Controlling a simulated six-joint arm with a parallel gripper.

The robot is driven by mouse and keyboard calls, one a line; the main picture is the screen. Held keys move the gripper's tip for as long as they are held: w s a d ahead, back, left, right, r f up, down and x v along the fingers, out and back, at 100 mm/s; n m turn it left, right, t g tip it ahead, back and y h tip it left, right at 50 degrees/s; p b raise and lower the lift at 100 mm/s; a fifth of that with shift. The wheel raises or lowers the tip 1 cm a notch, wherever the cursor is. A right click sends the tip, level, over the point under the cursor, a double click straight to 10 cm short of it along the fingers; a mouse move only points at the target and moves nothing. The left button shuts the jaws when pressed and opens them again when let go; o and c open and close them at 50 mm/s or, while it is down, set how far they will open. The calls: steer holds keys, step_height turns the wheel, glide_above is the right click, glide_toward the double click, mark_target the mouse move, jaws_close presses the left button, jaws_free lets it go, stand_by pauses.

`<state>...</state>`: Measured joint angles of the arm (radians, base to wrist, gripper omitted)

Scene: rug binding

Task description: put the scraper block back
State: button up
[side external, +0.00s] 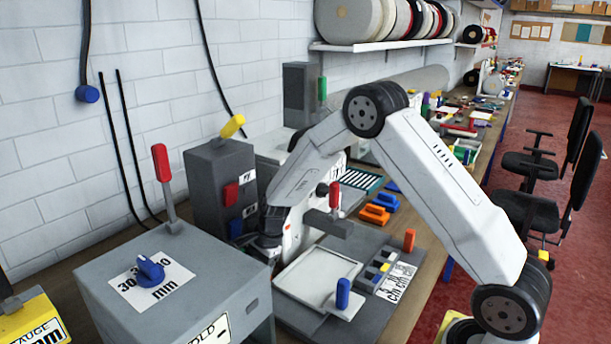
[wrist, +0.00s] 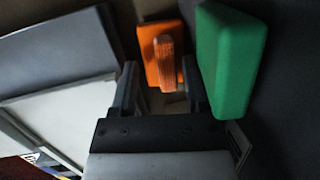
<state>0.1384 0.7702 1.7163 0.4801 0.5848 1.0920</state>
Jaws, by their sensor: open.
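In the wrist view, my gripper (wrist: 159,64) is open, with its two fingers apart. An orange block (wrist: 151,38) with a raised ridge lies beyond and partly between the fingertips; I cannot tell whether they touch it. A larger green block (wrist: 231,60) stands close beside the right finger. Neither is labelled, so I cannot tell which is the scraper block. In the side view, my wrist (side external: 266,236) reaches down behind the grey box, where the fingertips and both blocks are hidden.
The grey box (side external: 175,285) with a red lever stands in front of my wrist. A dark grey cabinet (side external: 203,170) stands behind it. A pale tray (side external: 318,275) with a blue handle (side external: 343,293) lies to the right. Orange and blue pieces (side external: 375,214) lie farther back.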

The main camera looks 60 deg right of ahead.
steer(key=v, duration=0.7)
steer(key=shift+r, duration=0.35)
